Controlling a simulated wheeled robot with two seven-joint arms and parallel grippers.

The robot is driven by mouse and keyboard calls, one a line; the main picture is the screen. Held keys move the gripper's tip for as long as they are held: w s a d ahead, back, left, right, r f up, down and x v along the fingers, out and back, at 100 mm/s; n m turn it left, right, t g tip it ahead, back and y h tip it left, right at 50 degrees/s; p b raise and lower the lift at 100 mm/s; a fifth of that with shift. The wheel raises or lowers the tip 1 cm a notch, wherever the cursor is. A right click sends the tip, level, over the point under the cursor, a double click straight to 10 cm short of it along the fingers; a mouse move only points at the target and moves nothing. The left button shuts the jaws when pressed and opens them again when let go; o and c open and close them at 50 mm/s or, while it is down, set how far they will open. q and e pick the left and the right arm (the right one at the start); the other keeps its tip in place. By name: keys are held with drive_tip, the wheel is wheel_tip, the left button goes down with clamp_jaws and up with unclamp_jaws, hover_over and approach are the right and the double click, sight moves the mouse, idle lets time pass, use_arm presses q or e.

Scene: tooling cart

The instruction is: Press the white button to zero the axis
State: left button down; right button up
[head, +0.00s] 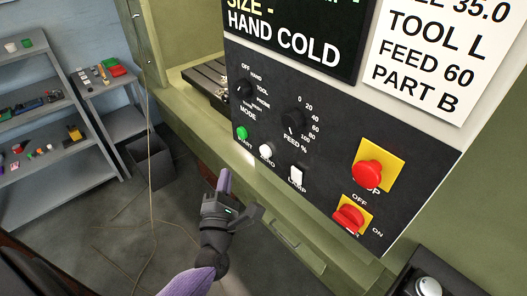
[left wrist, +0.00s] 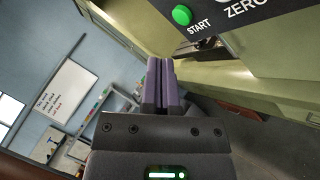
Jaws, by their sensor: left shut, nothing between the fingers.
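The white button (head: 266,150) sits on the black control panel (head: 330,155), above the label ZERO, between the green START button (head: 242,133) and the white LAMP switch (head: 297,174). My left gripper (head: 224,178) is below and left of the white button in the head view, apart from the panel. Its purple fingers (left wrist: 158,85) are shut together and empty in the left wrist view. That view also shows the green START button (left wrist: 182,15) and part of the ZERO label (left wrist: 246,10); the white button is almost wholly cut off at the top edge. My right gripper is not seen.
The panel also carries a mode knob (head: 243,89), a feed knob (head: 293,122), a red stop button (head: 367,174) and a red on/off switch (head: 349,217). Grey shelves (head: 50,105) with small items and a dark bin (head: 150,160) stand at left. Floor below the panel is open.

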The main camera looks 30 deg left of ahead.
sight(261, 149)
use_arm(q)
drive_tip(key=w+d+b, duration=0.2)
drive_tip(key=w+d, duration=0.1)
drive_tip(key=w, duration=0.4)
drive_tip(key=shift+w, duration=0.1)
idle(0.4)
idle(1.5)
drive_tip(key=shift+w+d, duration=0.15)
drive_tip(key=shift+w, duration=0.25)
drive_tip(key=shift+w+d+r+b, duration=0.1)
drive_tip(key=shift+w+d+b, duration=0.1)
drive_tip(key=shift+w+b, duration=0.3)
idle(1.1)
drive_tip(key=shift+s, duration=0.15)
drive_tip(key=shift+s+a+p, duration=0.25)
drive_tip(key=shift+s+p, duration=0.05)
drive_tip(key=shift+s, duration=0.35)
